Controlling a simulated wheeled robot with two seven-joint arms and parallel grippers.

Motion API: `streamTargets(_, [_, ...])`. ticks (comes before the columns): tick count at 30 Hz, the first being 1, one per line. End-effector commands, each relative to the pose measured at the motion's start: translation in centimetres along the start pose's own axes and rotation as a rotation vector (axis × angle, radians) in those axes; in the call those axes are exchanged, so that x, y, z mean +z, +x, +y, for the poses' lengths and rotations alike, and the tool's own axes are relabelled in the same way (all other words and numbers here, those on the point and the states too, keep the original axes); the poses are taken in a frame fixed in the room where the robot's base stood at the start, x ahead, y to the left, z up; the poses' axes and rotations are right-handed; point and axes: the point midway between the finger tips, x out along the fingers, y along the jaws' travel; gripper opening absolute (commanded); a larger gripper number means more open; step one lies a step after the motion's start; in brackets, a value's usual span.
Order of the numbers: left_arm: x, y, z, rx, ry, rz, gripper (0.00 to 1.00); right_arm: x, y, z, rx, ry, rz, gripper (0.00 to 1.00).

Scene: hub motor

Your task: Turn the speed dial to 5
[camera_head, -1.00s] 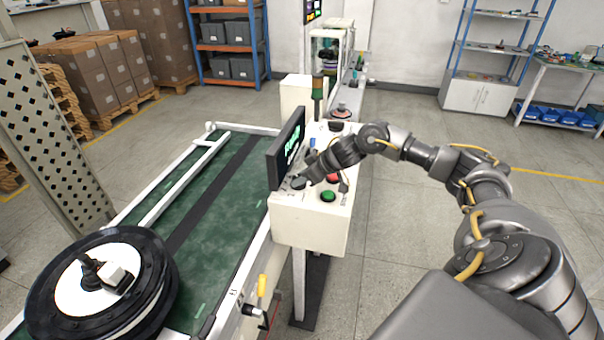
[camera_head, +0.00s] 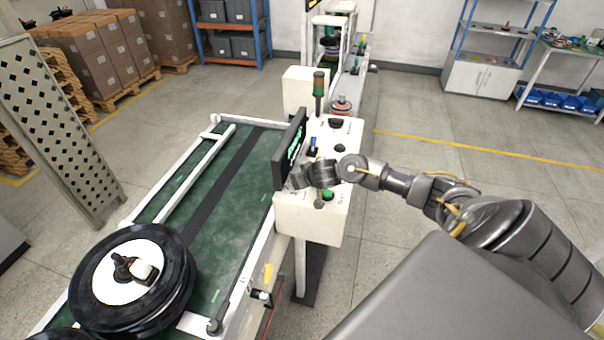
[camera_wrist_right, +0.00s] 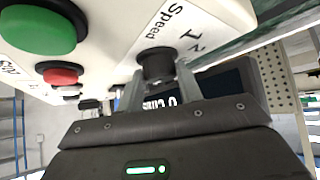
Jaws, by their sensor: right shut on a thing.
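The black speed dial (camera_wrist_right: 157,66) sits on the white control box (camera_head: 308,225), beside the printed word "Speed" and the figures 1 and 2. My right gripper (camera_wrist_right: 158,78) is shut on the dial, one finger on each side of it. In the head view my right gripper (camera_head: 300,178) reaches over the box from the right and hides the dial. The dial's pointer mark cannot be made out. My left gripper is not in view.
A green button (camera_wrist_right: 40,28) and a red button (camera_wrist_right: 60,75) are close to the dial. A dark display (camera_head: 290,150) stands at the box's left edge. A conveyor (camera_head: 215,180) carrying a black wheel (camera_head: 180,285) runs along the left.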

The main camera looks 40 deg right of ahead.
Motion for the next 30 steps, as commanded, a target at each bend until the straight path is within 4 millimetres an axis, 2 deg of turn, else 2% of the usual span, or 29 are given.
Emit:
streamTargets(14, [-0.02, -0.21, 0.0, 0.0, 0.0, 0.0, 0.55, -0.05, 0.04, 0.08, 0.012, 0.011, 0.001, 0.13])
streamTargets(15, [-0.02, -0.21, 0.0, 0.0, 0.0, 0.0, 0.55, -0.05, 0.04, 0.08, 0.012, 0.011, 0.001, 0.41])
streamTargets(19, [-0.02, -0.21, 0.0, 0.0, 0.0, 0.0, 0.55, -0.05, 0.04, 0.04, 0.011, 0.01, 0.001, 0.57])
streamTargets(27, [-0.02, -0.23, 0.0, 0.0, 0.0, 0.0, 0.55, -0.06, -0.02, -0.04, 0.01, 0.009, 0.001, 0.57])
streamTargets(30, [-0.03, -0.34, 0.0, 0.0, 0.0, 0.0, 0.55, -0.08, -0.64, -0.07, 0.008, 0.007, 0.001, 0.57])
